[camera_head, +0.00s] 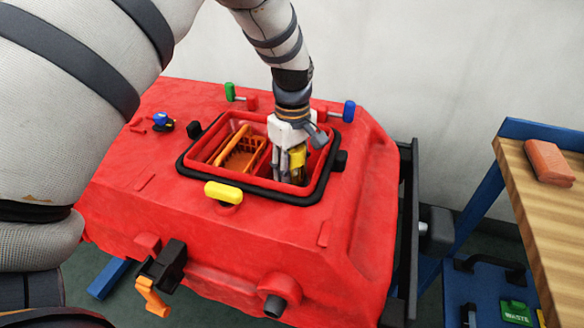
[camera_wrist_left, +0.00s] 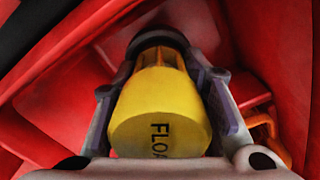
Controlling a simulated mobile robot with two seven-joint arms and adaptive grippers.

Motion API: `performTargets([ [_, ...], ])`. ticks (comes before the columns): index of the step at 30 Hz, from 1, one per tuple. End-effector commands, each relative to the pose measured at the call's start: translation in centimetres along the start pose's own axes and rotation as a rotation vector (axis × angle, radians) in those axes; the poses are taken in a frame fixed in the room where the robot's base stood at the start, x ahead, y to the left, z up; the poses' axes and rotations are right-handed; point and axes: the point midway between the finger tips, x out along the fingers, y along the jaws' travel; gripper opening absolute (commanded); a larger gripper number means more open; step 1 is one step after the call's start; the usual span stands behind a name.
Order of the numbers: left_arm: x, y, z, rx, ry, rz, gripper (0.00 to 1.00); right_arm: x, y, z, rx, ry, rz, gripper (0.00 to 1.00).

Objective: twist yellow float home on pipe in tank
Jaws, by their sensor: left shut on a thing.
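The yellow float (camera_head: 298,157) is inside the open hatch of the red tank (camera_head: 230,236). It also shows in the left wrist view (camera_wrist_left: 160,108), with part of the word "FLOAT" readable on its face. My left gripper (camera_head: 290,172) reaches down through the hatch from above. Its fingers are on both sides of the float and shut on it. A narrower ribbed yellow part and a dark ring show beyond the float in the wrist view. The pipe itself is hidden behind the float, so I cannot tell how the float sits on it. My right gripper is not in view.
An orange basket (camera_head: 240,158) sits in the hatch left of the float. A black rim (camera_head: 262,197) surrounds the opening. Yellow (camera_head: 223,191), green (camera_head: 230,91) and blue (camera_head: 349,111) handles stand around it. A wooden bench (camera_head: 545,215) with an orange-red block is at right.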

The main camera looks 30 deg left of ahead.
Motion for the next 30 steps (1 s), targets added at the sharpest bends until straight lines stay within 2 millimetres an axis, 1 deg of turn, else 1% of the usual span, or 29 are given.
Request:
performTargets([
  [2,-0.01,0.0,0.02,0.045,-0.001,0.0,0.11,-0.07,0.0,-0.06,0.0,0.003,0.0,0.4],
  [4,-0.1,-0.01,-0.02,0.16,-0.001,0.002,0.11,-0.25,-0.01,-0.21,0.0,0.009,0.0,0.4],
  [6,-0.07,0.0,-0.01,0.223,-0.001,0.001,0.11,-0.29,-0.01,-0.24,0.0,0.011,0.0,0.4],
  [12,0.01,-0.02,0.0,0.245,-0.001,-0.001,0.11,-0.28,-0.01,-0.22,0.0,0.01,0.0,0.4],
  [15,-0.06,-0.01,-0.01,0.4,-0.001,0.001,0.11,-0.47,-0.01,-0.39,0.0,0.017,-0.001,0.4],
  [17,-0.04,0.0,-0.02,0.45,-0.001,0.0,0.11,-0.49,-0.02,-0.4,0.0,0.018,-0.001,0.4],
  [30,0.3,-0.02,-0.01,0.451,-0.002,-0.002,0.11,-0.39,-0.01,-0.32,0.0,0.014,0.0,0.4],
])
